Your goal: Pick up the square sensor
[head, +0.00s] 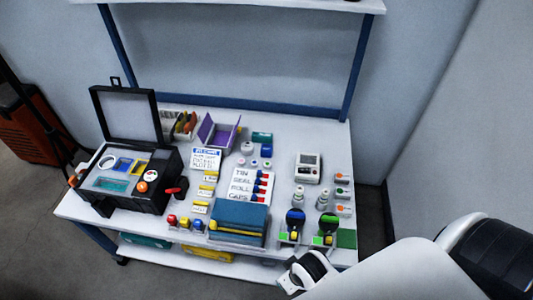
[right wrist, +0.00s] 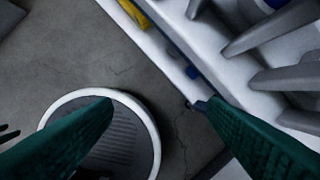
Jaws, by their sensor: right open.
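I cannot tell for certain which item is the square sensor. A boxy white device with a dark display (head: 308,168) stands on the right half of the white table (head: 150,222), and a flat green square (head: 346,239) lies near its front right corner. My right gripper (right wrist: 155,104) is open and empty, its two teal fingers apart above the floor beside the table's edge. In the head view my white right arm comes in from the lower right, its end at the table's front edge; the fingers are hidden there. My left gripper is not in view.
An open black case (head: 125,187) stands at the left. A purple open box (head: 218,132), a lettered card (head: 250,186) with red-and-blue caps, a blue block (head: 238,218) and two black-and-green holders crowd the middle and front. A blue-framed upper shelf (head: 230,5) overhangs the back.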

